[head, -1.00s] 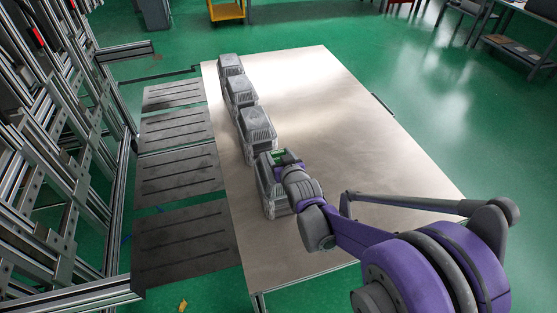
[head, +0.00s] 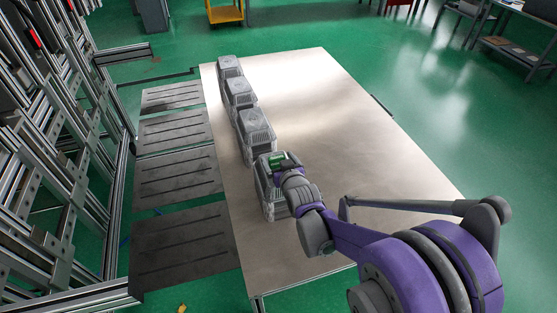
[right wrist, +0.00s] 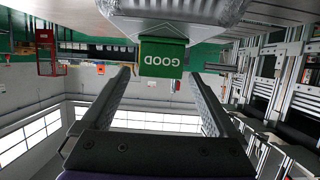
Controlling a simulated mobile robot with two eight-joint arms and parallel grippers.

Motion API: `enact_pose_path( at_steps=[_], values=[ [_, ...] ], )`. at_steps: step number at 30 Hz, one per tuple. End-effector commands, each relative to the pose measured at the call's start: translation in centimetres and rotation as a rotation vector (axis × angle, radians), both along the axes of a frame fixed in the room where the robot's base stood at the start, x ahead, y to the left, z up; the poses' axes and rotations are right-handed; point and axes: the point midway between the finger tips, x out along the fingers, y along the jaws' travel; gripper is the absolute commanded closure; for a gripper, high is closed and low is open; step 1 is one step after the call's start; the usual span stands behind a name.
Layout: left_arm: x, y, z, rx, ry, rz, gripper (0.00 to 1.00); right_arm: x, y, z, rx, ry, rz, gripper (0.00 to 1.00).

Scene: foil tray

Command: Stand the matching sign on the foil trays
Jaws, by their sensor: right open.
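Four foil tray stacks stand in a row along the left side of the table: a near one (head: 271,207), a second (head: 256,133), a third (head: 240,93) and a far one (head: 229,66). A green sign (head: 278,161) is on top of the near stack. In the right wrist view, which is upside down, the sign (right wrist: 162,58) reads "GOOD" and its foot meets the foil tray (right wrist: 190,8). My right gripper (right wrist: 160,76) is open, its fingers apart on either side and clear of the sign. My left gripper is out of view.
The metal table (head: 340,130) is bare to the right of the row. Dark slotted plates (head: 178,178) lie to its left, beside an aluminium frame (head: 60,150). A yellow cart (head: 225,13) stands far back.

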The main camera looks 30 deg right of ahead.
Motion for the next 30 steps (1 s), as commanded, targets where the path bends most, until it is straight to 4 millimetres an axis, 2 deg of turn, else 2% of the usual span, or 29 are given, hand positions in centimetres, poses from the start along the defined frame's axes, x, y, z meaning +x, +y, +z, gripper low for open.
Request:
enact_pose_path(
  at_steps=[5,12,16,20,23,26,29,30],
  values=[
    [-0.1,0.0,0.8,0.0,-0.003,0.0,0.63,-2.6,0.7,1.2,0.001,-0.001,0.0,0.06],
    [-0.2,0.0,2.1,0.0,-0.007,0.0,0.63,-7.4,1.9,3.0,0.0,-0.001,0.0,0.06],
    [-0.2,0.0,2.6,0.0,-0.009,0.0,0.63,-9.4,2.5,3.7,0.0,0.0,0.001,0.06],
    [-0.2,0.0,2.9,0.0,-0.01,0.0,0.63,-10.5,2.8,4.1,0.001,0.0,0.001,0.06],
    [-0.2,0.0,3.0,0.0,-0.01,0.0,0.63,-11.2,3.3,4.0,0.006,0.022,0.007,0.06],
    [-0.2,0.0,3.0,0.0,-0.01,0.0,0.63,-12.6,4.9,3.2,0.025,0.107,0.031,0.06],
    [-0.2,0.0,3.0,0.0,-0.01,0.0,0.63,-15.2,7.4,1.9,0.051,0.253,0.073,0.06],
    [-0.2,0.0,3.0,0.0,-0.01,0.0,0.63,-16.7,8.5,1.3,0.062,0.32,0.093,0.06]
  ],
)
